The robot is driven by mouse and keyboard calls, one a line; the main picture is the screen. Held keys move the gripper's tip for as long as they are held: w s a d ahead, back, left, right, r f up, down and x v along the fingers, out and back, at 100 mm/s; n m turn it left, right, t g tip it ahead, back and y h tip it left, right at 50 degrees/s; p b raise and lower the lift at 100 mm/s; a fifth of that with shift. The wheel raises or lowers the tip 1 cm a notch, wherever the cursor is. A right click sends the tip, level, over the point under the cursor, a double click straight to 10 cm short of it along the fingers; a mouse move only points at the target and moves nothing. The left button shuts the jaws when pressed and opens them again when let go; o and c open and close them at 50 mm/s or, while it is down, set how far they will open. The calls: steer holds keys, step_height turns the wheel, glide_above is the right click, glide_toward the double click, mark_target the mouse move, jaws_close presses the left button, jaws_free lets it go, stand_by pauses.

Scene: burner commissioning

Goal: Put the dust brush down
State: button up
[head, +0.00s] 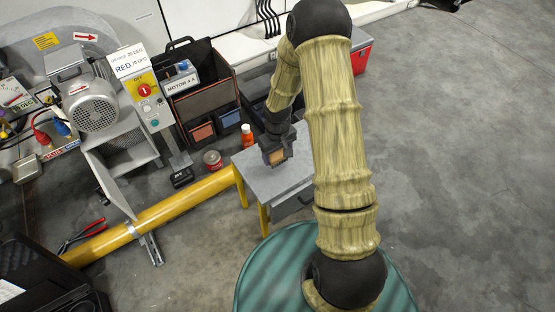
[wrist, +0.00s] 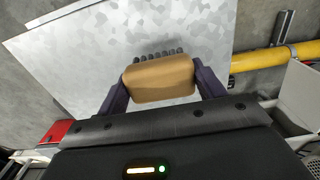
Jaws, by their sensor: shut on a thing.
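The dust brush shows in the wrist view as a tan block (wrist: 160,80) with dark bristle tufts along its far edge. My gripper (wrist: 160,88) is shut on it, one dark finger at each side. In the head view my gripper (head: 275,152) is over the grey metal top of a small yellow-legged table (head: 292,181), with the tan brush (head: 276,157) between its fingers. The same table top fills much of the wrist view (wrist: 90,50). I cannot tell whether the brush touches the top.
A yellow pipe (head: 165,213) runs along the floor to the table. A tool bag (head: 205,95) and a motor (head: 93,105) stand further left. The floor at right is clear.

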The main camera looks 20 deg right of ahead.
mark_target(277, 160)
steer(key=shift+f+b, duration=0.65)
steer(key=shift+f, duration=1.2)
steer(key=shift+f, duration=0.1)
steer(key=o, duration=0.9)
step_height(277, 160, up, 11)
steer(key=p, duration=0.4)
steer(key=shift+r, duration=0.6)
